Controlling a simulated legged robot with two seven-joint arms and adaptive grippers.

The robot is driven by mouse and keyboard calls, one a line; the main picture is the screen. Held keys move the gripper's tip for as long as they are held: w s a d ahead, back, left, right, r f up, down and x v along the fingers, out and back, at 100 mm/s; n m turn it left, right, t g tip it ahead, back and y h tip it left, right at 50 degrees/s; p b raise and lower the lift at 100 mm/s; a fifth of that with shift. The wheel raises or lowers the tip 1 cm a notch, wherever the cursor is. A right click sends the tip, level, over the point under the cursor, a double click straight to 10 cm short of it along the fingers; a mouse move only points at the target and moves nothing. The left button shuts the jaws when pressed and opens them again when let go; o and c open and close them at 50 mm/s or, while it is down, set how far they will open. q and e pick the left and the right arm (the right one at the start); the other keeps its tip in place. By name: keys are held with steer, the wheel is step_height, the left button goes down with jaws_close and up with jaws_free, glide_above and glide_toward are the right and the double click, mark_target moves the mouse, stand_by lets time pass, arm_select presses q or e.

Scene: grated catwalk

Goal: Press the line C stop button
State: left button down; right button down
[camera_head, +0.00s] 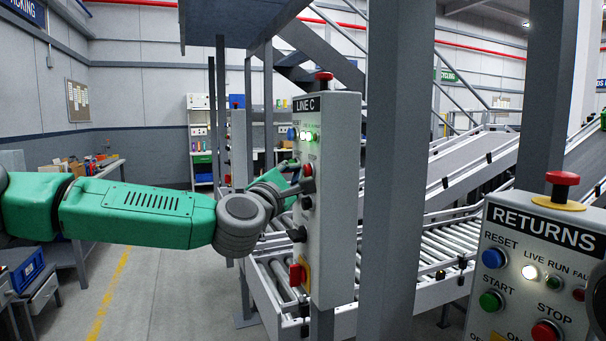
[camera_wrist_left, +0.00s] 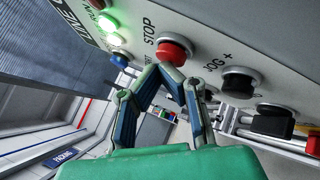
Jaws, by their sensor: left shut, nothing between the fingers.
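The LINE C panel (camera_head: 332,215) is a grey box on a post, its control face turned to the left. Its red stop button (camera_head: 307,170) is on that face; in the wrist view the stop button (camera_wrist_left: 173,50) sits beside the word STOP. My left gripper (camera_head: 304,186) reaches in from the left, at the panel face. In the wrist view my left gripper (camera_wrist_left: 166,72) is shut and empty, its fingertips just below the red button. I cannot tell whether they touch it.
Black JOG+ button (camera_wrist_left: 240,82), another black knob (camera_wrist_left: 271,120) and a blue button (camera_wrist_left: 119,60) flank the stop button. A red mushroom button (camera_head: 323,76) tops the panel. A RETURNS panel (camera_head: 520,270) stands at right, behind it a grey post (camera_head: 396,170) and roller conveyor (camera_head: 440,245).

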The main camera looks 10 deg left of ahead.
arm_select(q)
steer(key=shift+w+d, duration=0.25)
steer(key=shift+d, duration=0.1)
stand_by(0.5)
steer(key=shift+s+a+b, duration=0.45)
steer(key=shift+s+a, duration=0.25)
steer(key=shift+a, duration=0.25)
steer(key=s+a, duration=0.1)
steer(key=s+a+b, duration=0.1)
steer(key=a, duration=0.1)
steer(key=s+a, duration=0.1)
steer(key=shift+a, duration=0.15)
steer(key=shift+w, duration=0.1)
stand_by(0.5)
